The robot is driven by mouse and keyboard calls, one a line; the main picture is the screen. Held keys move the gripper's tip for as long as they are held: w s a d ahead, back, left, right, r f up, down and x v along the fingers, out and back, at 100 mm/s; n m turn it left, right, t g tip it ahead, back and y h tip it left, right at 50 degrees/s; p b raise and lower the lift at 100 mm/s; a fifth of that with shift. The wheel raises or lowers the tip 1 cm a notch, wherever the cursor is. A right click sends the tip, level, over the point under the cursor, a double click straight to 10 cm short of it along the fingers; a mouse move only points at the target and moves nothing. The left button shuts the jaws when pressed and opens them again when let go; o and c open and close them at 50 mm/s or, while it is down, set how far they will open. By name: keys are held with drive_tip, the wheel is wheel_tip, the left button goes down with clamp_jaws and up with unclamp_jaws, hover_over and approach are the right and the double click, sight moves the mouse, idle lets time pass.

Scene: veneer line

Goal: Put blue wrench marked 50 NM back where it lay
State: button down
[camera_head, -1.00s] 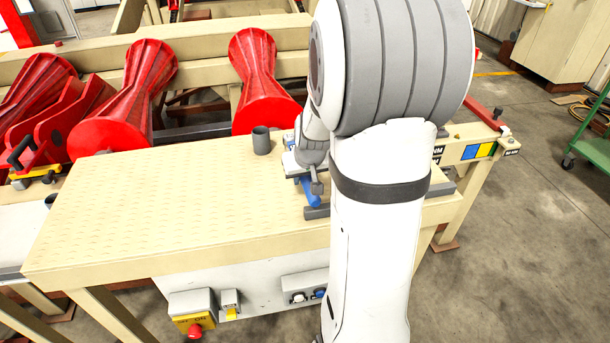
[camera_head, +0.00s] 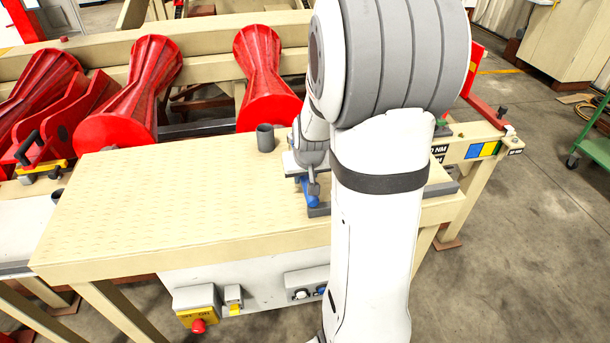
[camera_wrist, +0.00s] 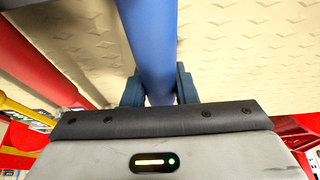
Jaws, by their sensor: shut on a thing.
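My gripper (camera_wrist: 160,88) is shut on the blue wrench (camera_wrist: 150,40), whose blue shaft runs up between the two dark blue fingers in the wrist view. In the head view a short blue end of the wrench (camera_head: 310,198) shows below my wrist, over the right part of the beige table (camera_head: 180,190). My arm hides the rest of it. No 50 NM mark on the wrench is readable. A dark grey bar (camera_head: 318,210) lies on the table close under the blue end. Whether the wrench touches it I cannot tell.
A dark grey cup (camera_head: 265,138) stands on the table just left of my wrist. Red waisted rollers (camera_head: 265,75) stand behind the table. Blue and yellow patches (camera_head: 480,150) with partly hidden labels are on the right edge. The table's left and middle are clear.

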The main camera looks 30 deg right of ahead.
drive_tip(key=shift+f+b, duration=0.4)
drive_tip(key=c, duration=1.1)
unclamp_jaws()
drive_tip(key=shift+r+p, duration=2.55)
drive_tip(key=shift+r, duration=1.5)
